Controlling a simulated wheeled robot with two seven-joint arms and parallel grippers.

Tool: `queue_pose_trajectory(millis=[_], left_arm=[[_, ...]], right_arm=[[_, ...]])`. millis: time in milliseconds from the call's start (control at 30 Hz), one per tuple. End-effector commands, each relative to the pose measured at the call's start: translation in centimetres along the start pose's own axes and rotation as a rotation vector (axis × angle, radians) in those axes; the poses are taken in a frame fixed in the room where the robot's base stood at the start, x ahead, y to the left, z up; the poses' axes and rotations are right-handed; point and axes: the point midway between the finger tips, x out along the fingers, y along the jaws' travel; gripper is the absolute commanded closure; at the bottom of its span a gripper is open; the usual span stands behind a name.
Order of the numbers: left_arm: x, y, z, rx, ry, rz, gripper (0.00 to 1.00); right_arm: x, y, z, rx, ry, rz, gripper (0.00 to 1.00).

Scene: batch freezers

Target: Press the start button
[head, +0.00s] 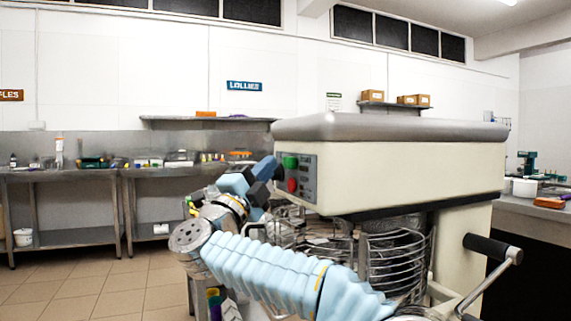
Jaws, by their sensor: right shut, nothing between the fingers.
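A large cream machine (420,170) with a grey top fills the right middle of the head view. A dark control panel (309,180) sits on the left end of its body. The panel has a green button (290,161) at the top and a red button (292,185) below it. My right gripper (273,173), blue and black, is shut and empty just left of the panel, close to the green button. I cannot tell whether it touches the panel. Its light-blue sleeved arm crosses in front of the machine's lower part. My left gripper is not in view.
A wire guard (398,262) hangs under the machine's body, and a black-gripped lever (487,248) sticks out at the lower right. Steel tables (65,173) with small items line the back wall. A counter (535,208) stands at the right. The tiled floor at left is clear.

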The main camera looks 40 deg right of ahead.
Motion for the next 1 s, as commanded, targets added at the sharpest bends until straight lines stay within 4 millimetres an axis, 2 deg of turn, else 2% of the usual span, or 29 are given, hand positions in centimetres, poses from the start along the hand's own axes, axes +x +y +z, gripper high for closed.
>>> queue_pose_trajectory(millis=[1000], left_arm=[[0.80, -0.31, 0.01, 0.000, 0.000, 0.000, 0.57]], right_arm=[[0.76, 0.55, -0.57, 0.000, 0.000, 0.000, 1.00]])
